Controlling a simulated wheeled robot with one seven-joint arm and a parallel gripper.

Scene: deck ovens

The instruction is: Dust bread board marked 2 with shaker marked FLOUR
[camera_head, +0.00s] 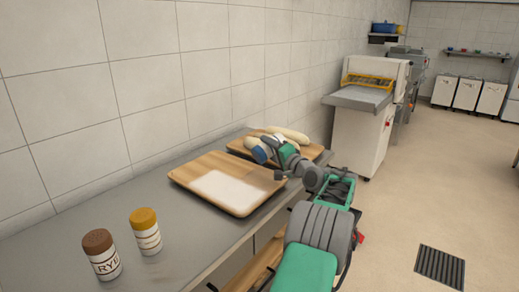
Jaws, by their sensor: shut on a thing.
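My gripper (272,147) is shut on a small white shaker with a blue cap (260,155). The shaker is tilted, cap low, over the near edge of the far wooden board (314,152). No lettering on it can be read. Pale dough loaves (291,134) lie on that board, partly hidden by my gripper and the shaker. A nearer wooden board (197,169) has a white floury patch (229,187) and no loaves. No number shows on either board, so I cannot tell which is 2.
A brown-capped shaker marked RYE (102,258) and a yellow-capped shaker (146,234) stand upright at the near end of the grey counter (190,232). The tiled wall (150,85) runs behind. A white machine (361,130) stands beyond; a floor grate (440,266) lies right.

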